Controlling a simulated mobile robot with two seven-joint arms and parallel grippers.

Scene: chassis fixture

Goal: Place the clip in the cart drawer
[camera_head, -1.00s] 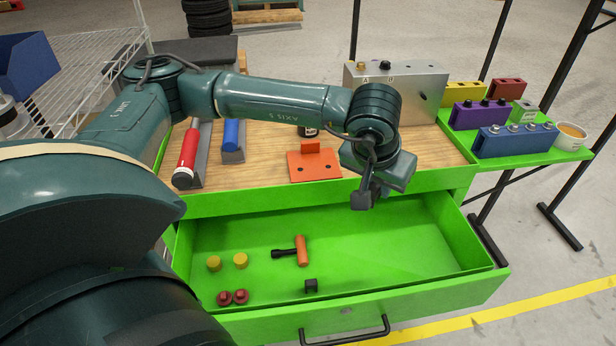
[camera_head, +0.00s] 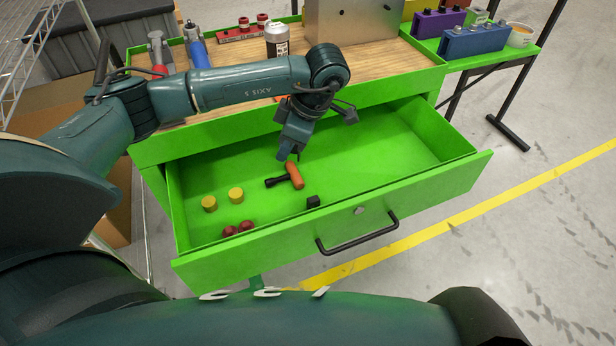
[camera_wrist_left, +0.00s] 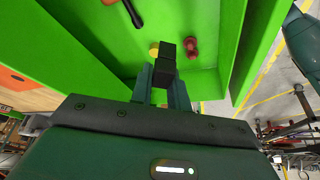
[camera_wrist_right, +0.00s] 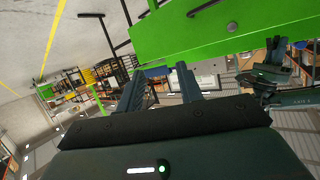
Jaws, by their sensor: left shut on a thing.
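The green cart drawer (camera_head: 385,145) is pulled open below the wooden worktop. My left gripper (camera_head: 288,155) points down over the drawer, just behind an orange-headed hammer (camera_head: 293,176). In the left wrist view my left gripper (camera_wrist_left: 165,82) is shut on a small black block, which I take for the clip (camera_wrist_left: 165,68). In the head view the held clip cannot be made out clearly at the fingertips. Another small black block (camera_head: 313,201) lies on the drawer floor near the front wall. My right gripper (camera_wrist_right: 160,85) is open and empty in its wrist view, outside the head view.
Yellow cylinders (camera_head: 236,194) and dark red knobs (camera_head: 246,227) lie in the drawer's left part. The drawer's right side is bare. The front has a black handle (camera_head: 358,233). A can (camera_head: 277,38) and a metal box (camera_head: 350,25) stand on the worktop.

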